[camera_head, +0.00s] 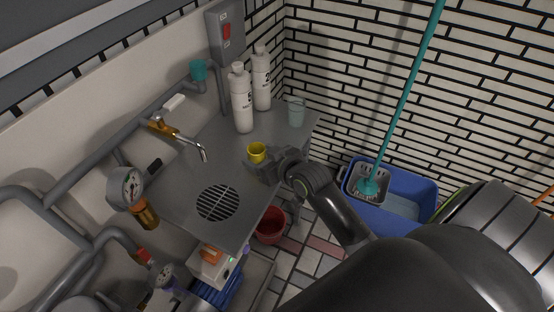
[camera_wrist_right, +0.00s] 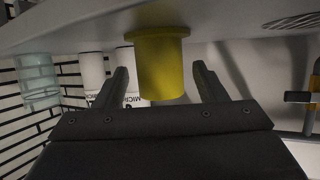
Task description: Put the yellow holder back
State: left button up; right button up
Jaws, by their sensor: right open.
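The yellow holder (camera_head: 256,152), a small cup-like cylinder, stands upright on the grey counter near its front edge. My right gripper (camera_head: 258,165) is low at the counter, right beside the holder. In the right wrist view, which looks upside down, the yellow holder (camera_wrist_right: 161,68) shows between the two spread fingers of my right gripper (camera_wrist_right: 163,85). The jaws are open, with visible gaps on both sides of the holder. My left gripper is in neither view.
On the grey counter (camera_head: 180,190) stand two white bottles (camera_head: 242,100) and a translucent cup (camera_head: 296,112). A tap (camera_head: 190,142) overhangs it, near a drain grille (camera_head: 217,203). A teal cup-like piece (camera_head: 198,70) is at the wall pipe. A red bucket (camera_head: 270,226) and blue tub (camera_head: 408,190) are below.

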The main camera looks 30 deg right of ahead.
jog(key=v, duration=0.9)
jog(key=shift+s, duration=0.4)
jog(key=shift+r, duration=0.1)
jog(key=s+d+f+m+g+h, duration=0.15)
jog(key=s+f+g, duration=0.35)
jog(key=s, duration=0.6)
jog(key=s+f+m+g+h, duration=0.15)
jog(key=s+f+g, duration=0.3)
jog(key=s, duration=0.55)
notch_tip(320, 180, down, 23)
jog(key=d+g+p, duration=0.1)
jog(key=d+p, duration=0.1)
jog(key=s+a+f+g+p, duration=0.1)
jog(key=s+f, duration=1.4)
jog(key=shift+a+n, duration=0.15)
jog(key=shift+n, duration=0.25)
jog(key=shift+s+g, duration=0.1)
jog(key=shift+g, duration=0.15)
